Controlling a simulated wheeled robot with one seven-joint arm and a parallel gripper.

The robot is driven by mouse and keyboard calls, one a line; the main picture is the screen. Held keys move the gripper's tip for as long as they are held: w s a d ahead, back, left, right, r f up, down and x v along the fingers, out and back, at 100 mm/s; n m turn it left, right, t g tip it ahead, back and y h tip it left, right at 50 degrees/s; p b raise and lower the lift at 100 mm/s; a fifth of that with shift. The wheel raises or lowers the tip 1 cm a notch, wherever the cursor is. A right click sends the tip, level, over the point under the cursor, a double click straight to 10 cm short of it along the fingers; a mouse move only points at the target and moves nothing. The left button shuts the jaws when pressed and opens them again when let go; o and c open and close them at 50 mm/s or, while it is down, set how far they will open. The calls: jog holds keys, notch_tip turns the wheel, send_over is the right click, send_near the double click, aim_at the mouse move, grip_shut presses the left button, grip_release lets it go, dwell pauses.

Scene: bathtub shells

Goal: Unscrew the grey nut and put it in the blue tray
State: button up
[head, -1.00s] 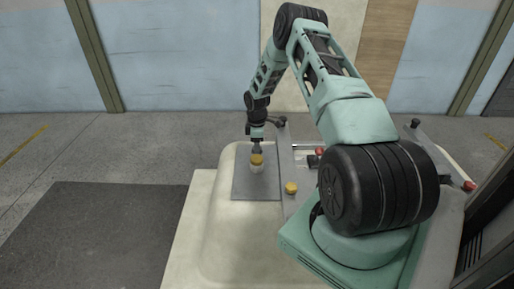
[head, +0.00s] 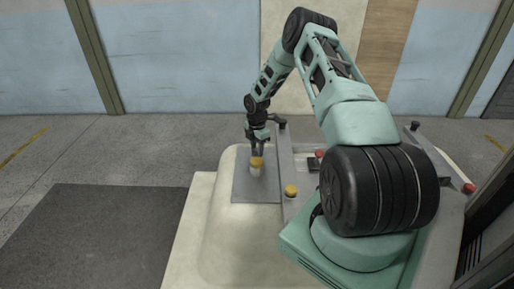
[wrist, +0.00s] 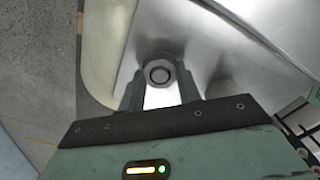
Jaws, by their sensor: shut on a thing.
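My gripper (wrist: 160,92) is shut on a grey nut (wrist: 160,73), a rounded piece with a dark ring in its middle, held between the fingertips in the wrist view. In the head view my gripper (head: 257,152) points down over the grey metal plate (head: 243,188). A yellow-topped pale piece (head: 257,162) shows right at the fingertips there; I cannot tell how it joins the nut. Whether the nut is still on a thread is hidden. I cannot make out a blue tray in either view.
A second yellow knob (head: 291,190) stands on a grey rail (head: 286,160) just right of the plate. Red-ended parts (head: 320,153) lie farther right, near my arm. The cream shell (head: 215,235) has a bare surface at the front left.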

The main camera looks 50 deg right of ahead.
jog(key=n, duration=0.5)
jog(key=shift+n, duration=0.4)
jog(key=o, duration=1.1)
jog(key=shift+c, duration=0.6)
